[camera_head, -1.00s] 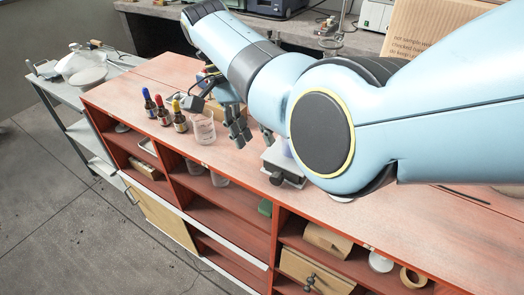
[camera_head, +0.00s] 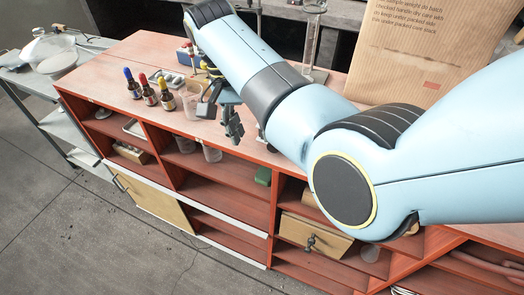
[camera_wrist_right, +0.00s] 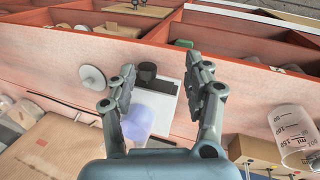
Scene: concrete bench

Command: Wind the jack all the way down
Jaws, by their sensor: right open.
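The jack (camera_wrist_right: 165,84) shows in the right wrist view as a pale plate with a dark round knob (camera_wrist_right: 147,71) at its bench-front side. A translucent bluish vessel (camera_wrist_right: 150,116) appears over the plate, between my fingers. My right gripper (camera_wrist_right: 161,92) is open, its fingers apart on either side of the jack in that view, with nothing between them that I can see gripped. In the head view my right gripper (camera_head: 234,124) hangs over the bench beside the beaker, and my arm hides most of the jack. My left gripper is not in view.
Three dropper bottles (camera_head: 148,94) and a clear beaker (camera_head: 189,105) stand left of my right gripper; the beaker also shows in the wrist view (camera_wrist_right: 295,136). A cardboard box (camera_head: 430,55) stands behind. Open red shelves (camera_head: 225,180) lie under the bench's front edge.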

